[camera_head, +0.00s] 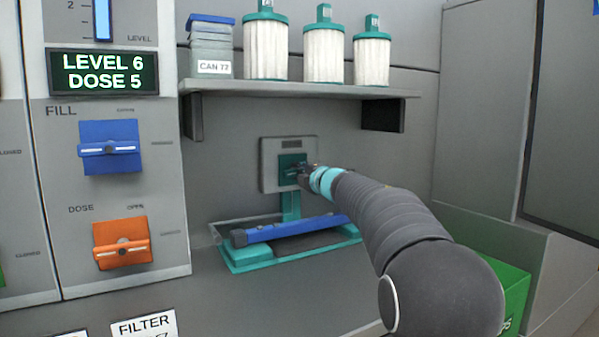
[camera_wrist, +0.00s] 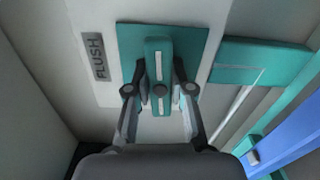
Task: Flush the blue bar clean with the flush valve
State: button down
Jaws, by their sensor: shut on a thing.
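The blue bar (camera_head: 296,228) lies in a clear tray with teal ends (camera_head: 250,262) below a wall panel. In the wrist view the bar (camera_wrist: 295,125) shows at the lower right. The flush valve (camera_wrist: 158,68) is a teal handle on a teal plate, beside a label reading FLUSH; its plate also shows in the head view (camera_head: 288,160). My gripper (camera_wrist: 160,85) is shut on the valve handle, one finger on each side. The handle stands upright in the wrist view. In the head view my gripper (camera_head: 303,171) partly hides it. I cannot make out any water.
Blue FILL (camera_head: 110,148) and orange DOSE (camera_head: 122,243) valves are at left, under a LEVEL 6, DOSE 5 display (camera_head: 103,72). A green box (camera_head: 512,290) is at right.

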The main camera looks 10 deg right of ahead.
jog(key=shift+m, duration=0.4)
jog(key=c, duration=1)
grip_release()
jog(key=v, duration=1.2)
